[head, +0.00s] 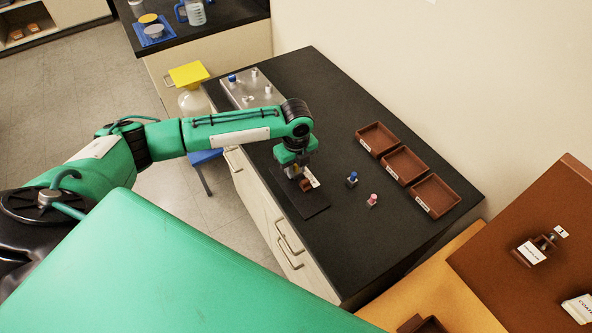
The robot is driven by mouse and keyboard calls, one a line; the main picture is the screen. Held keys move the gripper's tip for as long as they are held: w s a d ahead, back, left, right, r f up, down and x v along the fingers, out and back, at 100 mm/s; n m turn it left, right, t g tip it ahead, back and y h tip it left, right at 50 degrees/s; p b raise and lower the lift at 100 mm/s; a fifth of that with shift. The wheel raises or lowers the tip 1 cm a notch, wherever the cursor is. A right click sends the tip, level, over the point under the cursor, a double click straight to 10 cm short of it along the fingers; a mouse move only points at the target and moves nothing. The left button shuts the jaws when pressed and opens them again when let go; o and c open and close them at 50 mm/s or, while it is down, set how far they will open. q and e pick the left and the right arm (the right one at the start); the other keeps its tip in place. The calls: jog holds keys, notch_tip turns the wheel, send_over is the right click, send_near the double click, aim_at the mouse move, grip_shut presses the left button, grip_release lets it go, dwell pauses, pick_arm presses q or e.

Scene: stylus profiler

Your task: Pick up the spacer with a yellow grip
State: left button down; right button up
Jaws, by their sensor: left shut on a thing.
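My left gripper (303,178) points down over the dark mat (311,207) near the left edge of the black bench. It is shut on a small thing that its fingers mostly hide. I cannot tell whether the block is held or stands on the mat. A small blue-topped piece (352,179) and a pink-topped piece (372,200) stand to the right on the bench. My right gripper is not in view.
Several brown trays, one here (436,196), line the bench's right side. A metal plate (250,88) with small pegs lies at the back left, by a yellow-topped container (189,75). A brown board (532,248) is at the right. The bench between plate and trays is clear.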

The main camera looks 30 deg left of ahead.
pick_arm(q)
jog(key=shift+r, duration=0.1)
notch_tip(320, 180, up, 20)
jog(key=b, duration=0.4)
dwell(0.3)
jog(key=c, duration=1.9)
grip_release()
grip_shut()
